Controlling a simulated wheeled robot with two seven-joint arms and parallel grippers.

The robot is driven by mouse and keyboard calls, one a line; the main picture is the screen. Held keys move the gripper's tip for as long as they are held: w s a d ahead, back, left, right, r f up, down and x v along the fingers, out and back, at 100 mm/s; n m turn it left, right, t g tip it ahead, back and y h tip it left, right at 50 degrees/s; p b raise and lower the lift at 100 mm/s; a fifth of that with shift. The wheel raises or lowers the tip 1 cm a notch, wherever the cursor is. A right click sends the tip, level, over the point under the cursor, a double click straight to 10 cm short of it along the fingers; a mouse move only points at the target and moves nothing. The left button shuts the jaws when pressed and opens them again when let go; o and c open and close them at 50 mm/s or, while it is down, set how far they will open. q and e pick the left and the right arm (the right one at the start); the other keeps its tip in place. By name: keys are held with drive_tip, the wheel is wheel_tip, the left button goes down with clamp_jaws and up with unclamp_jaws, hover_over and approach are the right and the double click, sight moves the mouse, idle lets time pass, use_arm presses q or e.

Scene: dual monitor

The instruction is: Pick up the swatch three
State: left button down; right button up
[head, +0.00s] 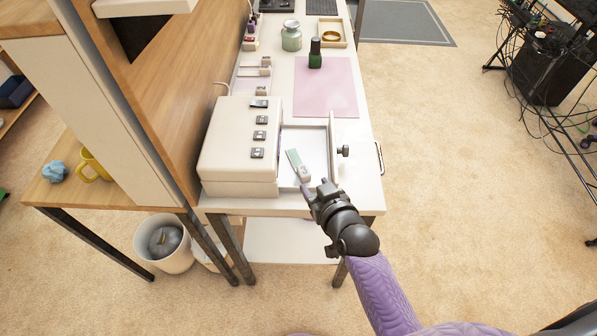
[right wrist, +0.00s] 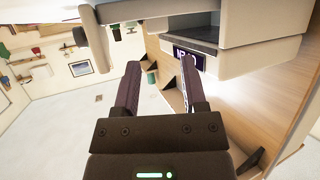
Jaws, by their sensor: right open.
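A small swatch (head: 294,160) with a pale green strip and a light grey end lies tilted in the open tray (head: 318,145) of the white box-shaped device (head: 238,150). I cannot read a number on it. My right gripper (head: 317,187) is open and empty at the tray's near edge, close to the swatch's grey end. In the right wrist view its fingers (right wrist: 161,62) are apart with nothing between them. More small swatch-like pieces (head: 258,68) lie behind the device. My left gripper is not in view.
A pink mat (head: 326,88) lies behind the tray, with a dark green bottle (head: 315,54) on it. A pale jar (head: 291,37) and a small tray (head: 331,42) stand at the back. A wooden panel (head: 170,75) walls the left side. A black knob (head: 343,151) sits right of the tray.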

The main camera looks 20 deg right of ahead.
sight(306, 174)
drive_tip(key=b+x, duration=0.1)
drive_tip(key=x, duration=0.2)
drive_tip(key=b+x, duration=0.2)
drive_tip(key=x, duration=0.1)
drive_tip(key=shift+s+d+f, duration=0.2)
drive_tip(key=shift+f, duration=0.15)
drive_tip(key=shift+w, duration=0.15)
drive_tip(key=shift+r, duration=0.15)
drive_tip(key=shift+c, duration=0.3)
clamp_jaws()
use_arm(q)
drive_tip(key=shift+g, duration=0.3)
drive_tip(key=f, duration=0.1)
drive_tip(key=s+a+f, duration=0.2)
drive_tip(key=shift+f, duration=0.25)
